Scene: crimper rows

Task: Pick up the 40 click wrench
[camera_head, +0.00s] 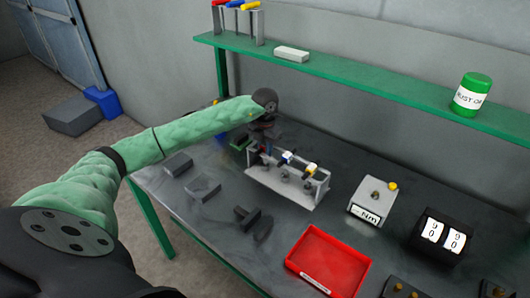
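A grey metal rack (297,186) stands near the middle of the dark workbench and holds upright tools with coloured ends. One has a blue-and-white top (287,157) and one has a yellow top (310,169). I cannot read a 40 on any of them, so I cannot tell which is the 40 click wrench. My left arm reaches in from the left in a green sleeve. My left gripper (264,140) points down at the rack's far left end, close to a dark tool with red and blue parts. Its fingers are too small and dark to judge. My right gripper is out of view.
A red tray (329,264) lies at the front. Right of the rack are a grey "Nm" box (373,201) and a black counter (440,236). Dark blocks (203,188) lie at the left. A green shelf (375,83) with a green can (472,95) runs above the back.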

